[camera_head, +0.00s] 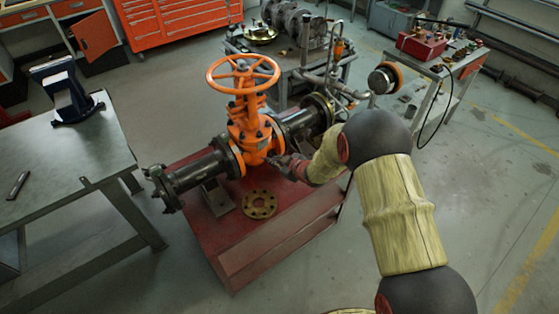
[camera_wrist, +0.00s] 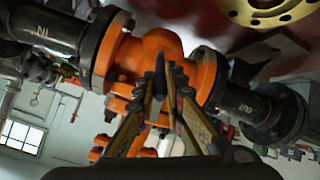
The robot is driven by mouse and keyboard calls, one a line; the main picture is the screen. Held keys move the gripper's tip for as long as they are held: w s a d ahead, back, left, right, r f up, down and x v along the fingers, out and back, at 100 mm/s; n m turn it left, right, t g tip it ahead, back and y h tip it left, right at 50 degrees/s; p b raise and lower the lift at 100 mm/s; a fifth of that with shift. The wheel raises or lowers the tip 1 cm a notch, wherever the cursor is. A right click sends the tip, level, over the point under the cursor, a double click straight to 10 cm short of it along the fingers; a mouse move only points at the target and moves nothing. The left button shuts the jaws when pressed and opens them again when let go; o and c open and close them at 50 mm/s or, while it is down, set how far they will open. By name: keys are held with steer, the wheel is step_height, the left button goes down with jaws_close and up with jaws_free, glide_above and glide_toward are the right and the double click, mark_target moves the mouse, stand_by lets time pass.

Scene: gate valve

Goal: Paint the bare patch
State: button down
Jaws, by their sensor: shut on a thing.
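The orange gate valve (camera_head: 250,128) with its orange handwheel (camera_head: 243,74) sits in a line of dark flanged pipe. Its orange body (camera_wrist: 150,52) also shows in the wrist view, where the picture is turned. My gripper (camera_head: 279,162) is at the lower right side of the valve body. In the wrist view my gripper (camera_wrist: 164,78) is shut, its fingers meeting in front of the body on a thin dark object (camera_wrist: 159,76). I cannot tell whether that object touches the valve. I cannot make out a bare patch; my fingers hide part of the body.
The pipe rests over a red stand (camera_head: 265,248), with a loose brass flange (camera_head: 259,204) lying on it. A grey workbench (camera_head: 55,150) with a vise (camera_head: 66,90) stands at left. Cluttered carts (camera_head: 440,68) stand behind. The floor at right is open.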

steer(key=s+a, duration=0.1)
steer(key=s+a+b, duration=0.1)
steer(key=shift+a, duration=0.4)
stand_by(0.3)
steer(key=shift+s+d, duration=0.55)
steer(key=shift+s, duration=0.25)
steer(key=shift+s+d, duration=0.6)
steer(key=shift+s, duration=0.25)
steer(key=shift+s+d, duration=0.55)
steer(key=shift+s, duration=0.25)
steer(key=shift+s+d+p, duration=0.2)
steer(key=shift+s+d, duration=0.25)
steer(key=shift+s, duration=0.2)
steer(key=shift+s+d+p, duration=0.15)
steer(key=shift+s+d, duration=0.25)
steer(key=shift+s, duration=0.2)
steer(key=shift+w, duration=0.1)
